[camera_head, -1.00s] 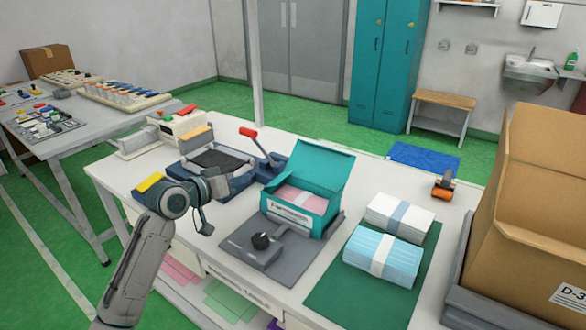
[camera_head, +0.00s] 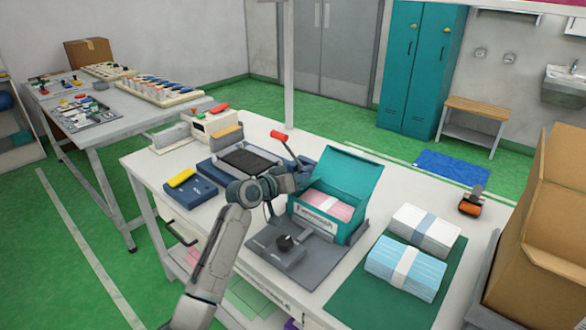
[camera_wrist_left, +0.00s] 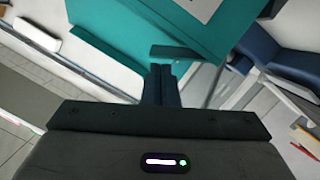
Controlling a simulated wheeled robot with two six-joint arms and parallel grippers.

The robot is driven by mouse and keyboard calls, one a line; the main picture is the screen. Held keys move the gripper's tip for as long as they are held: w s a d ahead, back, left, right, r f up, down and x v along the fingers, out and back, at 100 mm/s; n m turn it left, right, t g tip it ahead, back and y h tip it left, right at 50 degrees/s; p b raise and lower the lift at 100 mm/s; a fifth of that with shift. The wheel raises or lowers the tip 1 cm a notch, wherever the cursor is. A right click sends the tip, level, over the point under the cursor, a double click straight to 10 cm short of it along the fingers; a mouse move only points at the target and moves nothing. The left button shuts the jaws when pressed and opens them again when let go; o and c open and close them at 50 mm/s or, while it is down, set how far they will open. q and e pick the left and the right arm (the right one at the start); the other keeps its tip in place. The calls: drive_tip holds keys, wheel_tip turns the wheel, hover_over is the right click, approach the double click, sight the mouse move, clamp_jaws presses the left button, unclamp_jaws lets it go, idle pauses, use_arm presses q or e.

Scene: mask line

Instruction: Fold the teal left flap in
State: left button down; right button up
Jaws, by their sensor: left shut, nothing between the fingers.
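The teal box (camera_head: 357,222) stands on a grey fixture (camera_head: 265,250) on the white table, its large lid (camera_head: 345,172) raised at the back. A pink stack (camera_head: 328,204) lies inside it. The left flap cannot be told apart behind my arm in the head view. My left gripper (camera_head: 268,211) is shut and empty, just left of the box. In the left wrist view, the shut fingers (camera_wrist_left: 162,78) point at a narrow dark teal strip (camera_wrist_left: 176,52) beside a broad teal surface (camera_wrist_left: 130,30); whether they touch is unclear. My right gripper is out of view.
A dark knob (camera_head: 284,241) stands on the fixture before the box. A red-handled lever (camera_head: 282,136) rises behind my arm. Blue and white mask stacks (camera_head: 404,268) lie on a green mat (camera_head: 365,298) at right, near a cardboard carton (camera_head: 540,240).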

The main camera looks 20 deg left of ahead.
use_arm(q)
drive_tip(key=shift+d+f, duration=0.2)
drive_tip(key=shift+f, duration=0.1)
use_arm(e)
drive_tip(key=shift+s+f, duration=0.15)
use_arm(q)
drive_tip(key=shift+s, duration=0.1)
drive_tip(key=shift+d+m, duration=0.1)
drive_tip(key=shift+m, duration=0.2)
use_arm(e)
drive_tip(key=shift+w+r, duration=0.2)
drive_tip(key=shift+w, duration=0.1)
